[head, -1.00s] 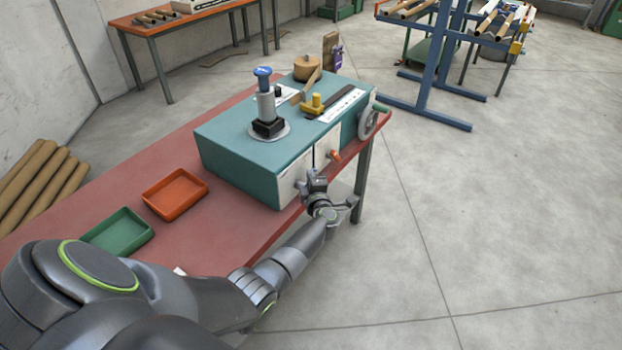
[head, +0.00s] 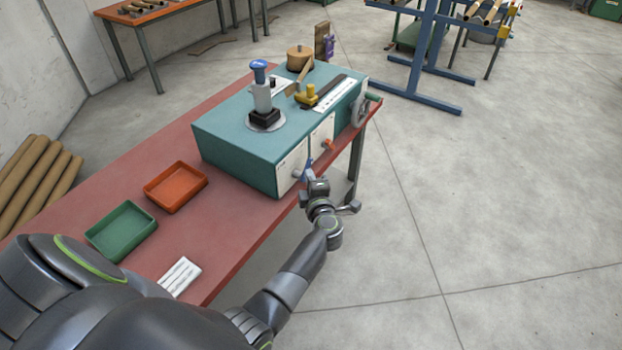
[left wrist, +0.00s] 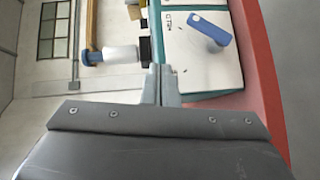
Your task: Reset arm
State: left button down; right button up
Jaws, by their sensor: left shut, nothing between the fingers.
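The teal spiral winder (head: 240,155) stands on the red table. Its front panel carries a small blue lever (head: 307,168) and an orange-red lever (head: 328,145). In the left wrist view the blue lever (left wrist: 208,28) lies tilted across the white panel, to the right of my fingers. My left gripper (head: 312,178) is shut and empty just in front of the panel's near corner, beside the blue lever. Its closed fingertips also show in the left wrist view (left wrist: 160,72), apart from the lever. My right gripper is out of view.
An orange tray (head: 150,190) and a green tray (head: 91,238) sit on the red table (head: 225,235). A white slotted piece (head: 180,276) lies near its front edge. A handwheel (head: 361,108) juts from the winder's right end. The floor right of the table is clear.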

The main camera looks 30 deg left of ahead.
pick_arm(q)
jog(key=shift+s+d+r, duration=0.25)
jog(key=shift+s+d, duration=0.1)
jog(key=shift+d, duration=0.05)
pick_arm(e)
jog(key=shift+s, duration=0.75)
pick_arm(q)
jog(key=shift+s, duration=0.1)
